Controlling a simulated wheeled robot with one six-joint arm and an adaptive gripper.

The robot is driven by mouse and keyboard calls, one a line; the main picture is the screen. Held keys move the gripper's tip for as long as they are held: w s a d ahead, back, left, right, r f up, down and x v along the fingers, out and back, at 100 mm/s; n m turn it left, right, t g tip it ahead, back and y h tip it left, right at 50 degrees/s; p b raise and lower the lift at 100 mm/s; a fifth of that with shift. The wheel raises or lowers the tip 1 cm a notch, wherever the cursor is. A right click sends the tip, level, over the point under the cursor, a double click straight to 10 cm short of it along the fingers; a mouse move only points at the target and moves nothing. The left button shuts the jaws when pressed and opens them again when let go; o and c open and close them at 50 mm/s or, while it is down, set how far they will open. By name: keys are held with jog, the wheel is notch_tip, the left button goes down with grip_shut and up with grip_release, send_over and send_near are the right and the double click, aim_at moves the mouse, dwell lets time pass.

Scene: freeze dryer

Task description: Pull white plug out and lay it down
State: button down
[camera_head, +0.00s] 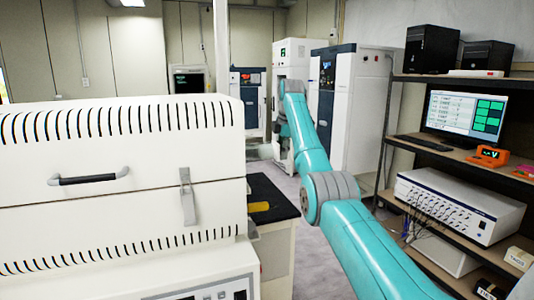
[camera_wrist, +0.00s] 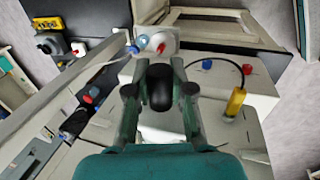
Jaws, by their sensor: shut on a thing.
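A dark rounded thing (camera_wrist: 160,88) lies between the fingers, nearer to me. The fingers hide part of the contact, and whether the plug is seated or free cannot be told. In the head view only my arm shows; the gripper and the plug are hidden.
A yellow cylinder (camera_wrist: 235,103) with a black cable lies at right in the wrist view. A blue knob (camera_wrist: 207,65) and a red one (camera_wrist: 247,69) are near it. A large white machine (camera_head: 110,190) fills the left of the head view; a shelf (camera_head: 460,165) stands at right.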

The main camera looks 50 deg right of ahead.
jog(key=s+d, duration=0.4)
jog(key=d, duration=0.3)
jog(key=shift+s, duration=0.15)
dwell(0.7)
jog(key=shift+s, duration=0.15)
